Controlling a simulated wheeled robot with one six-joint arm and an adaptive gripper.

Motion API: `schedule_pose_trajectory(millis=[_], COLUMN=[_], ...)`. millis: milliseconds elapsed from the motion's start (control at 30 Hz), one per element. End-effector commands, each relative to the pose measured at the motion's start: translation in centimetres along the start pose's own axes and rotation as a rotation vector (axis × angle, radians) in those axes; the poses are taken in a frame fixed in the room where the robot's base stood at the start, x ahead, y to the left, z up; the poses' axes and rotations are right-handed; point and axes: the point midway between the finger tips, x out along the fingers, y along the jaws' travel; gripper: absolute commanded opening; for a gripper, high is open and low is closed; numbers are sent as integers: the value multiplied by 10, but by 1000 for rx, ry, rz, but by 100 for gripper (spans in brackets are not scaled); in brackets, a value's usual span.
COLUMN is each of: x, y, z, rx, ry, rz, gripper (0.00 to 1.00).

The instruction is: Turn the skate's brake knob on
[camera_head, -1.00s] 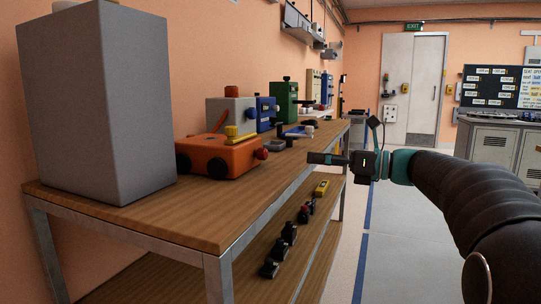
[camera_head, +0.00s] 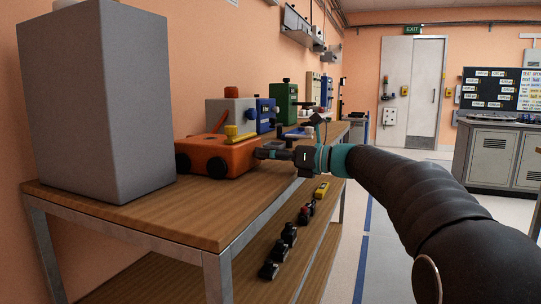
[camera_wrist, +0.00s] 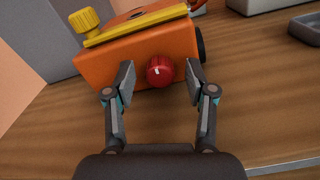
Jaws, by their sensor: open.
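The skate (camera_head: 220,157) is an orange block with dark wheels, standing on the wooden bench top. A yellow bar and a yellow knob (camera_head: 232,132) sit on top of it. The red brake knob (camera_wrist: 160,71) is on the skate's end face and carries a short white mark. In the wrist view my gripper (camera_wrist: 160,82) is open, with one finger on each side of the red knob. In the head view my gripper (camera_head: 268,154) hides the red knob.
A tall grey box (camera_head: 110,105) stands left of the skate on the bench (camera_head: 190,215). Grey, blue and green units (camera_head: 287,103) stand behind. A grey tray (camera_wrist: 306,28) lies to the right in the wrist view. Several small black items (camera_head: 288,235) lie on the lower shelf.

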Motion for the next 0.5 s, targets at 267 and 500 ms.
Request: schedule_pose_trajectory(millis=[267,500], x=[0,-2], y=[0,0], z=[0,0], rx=[0,-1], ry=[0,0], rz=[1,1], gripper=[25,0])
